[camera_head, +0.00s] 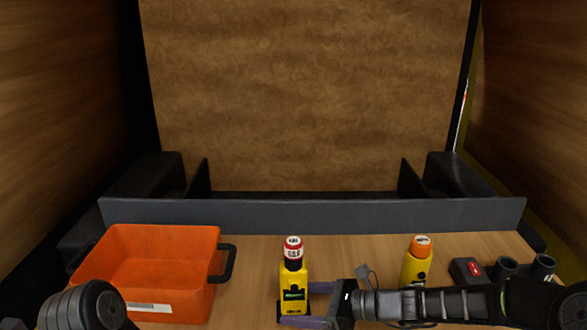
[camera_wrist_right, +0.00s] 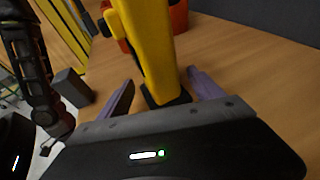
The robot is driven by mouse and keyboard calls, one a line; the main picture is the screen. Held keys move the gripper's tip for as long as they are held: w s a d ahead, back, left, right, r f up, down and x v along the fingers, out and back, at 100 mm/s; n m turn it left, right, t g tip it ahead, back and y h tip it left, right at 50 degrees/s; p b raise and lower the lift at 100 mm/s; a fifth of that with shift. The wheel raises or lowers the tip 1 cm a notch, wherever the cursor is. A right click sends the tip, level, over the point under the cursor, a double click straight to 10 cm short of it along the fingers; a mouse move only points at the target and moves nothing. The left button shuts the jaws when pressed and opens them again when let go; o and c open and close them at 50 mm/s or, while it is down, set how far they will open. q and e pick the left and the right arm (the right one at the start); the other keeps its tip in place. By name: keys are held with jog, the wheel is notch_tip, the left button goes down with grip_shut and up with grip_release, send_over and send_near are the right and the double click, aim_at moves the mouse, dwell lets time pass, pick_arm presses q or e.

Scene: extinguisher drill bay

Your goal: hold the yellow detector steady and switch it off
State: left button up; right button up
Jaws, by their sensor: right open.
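The yellow detector (camera_head: 294,273) stands upright near the table's front, with a red, white and black top and a small green display. It fills the middle of the right wrist view (camera_wrist_right: 148,50), where its dark foot shows low down. My right gripper (camera_head: 299,304) comes in from the right, open. Its purple fingers lie on either side of the detector's lower body, with a visible gap at the right finger in the wrist view (camera_wrist_right: 163,90). My left arm shows at the lower left; its gripper cannot be seen.
An orange bin (camera_head: 180,297) with a dark handle stands left of the detector. A second yellow device (camera_head: 413,268) with an orange cap stands to the right, partly behind my right arm. A dark box with a red part (camera_head: 468,270) lies farther right. A grey rail (camera_head: 310,216) borders the back.

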jog(key=shift+a, duration=0.2)
jog(key=shift+c, duration=0.6)
jog(key=c, duration=1.5)
pick_arm(q)
grip_shut()
pick_arm(e)
jog(key=shift+c, duration=0.2)
dwell(0.4)
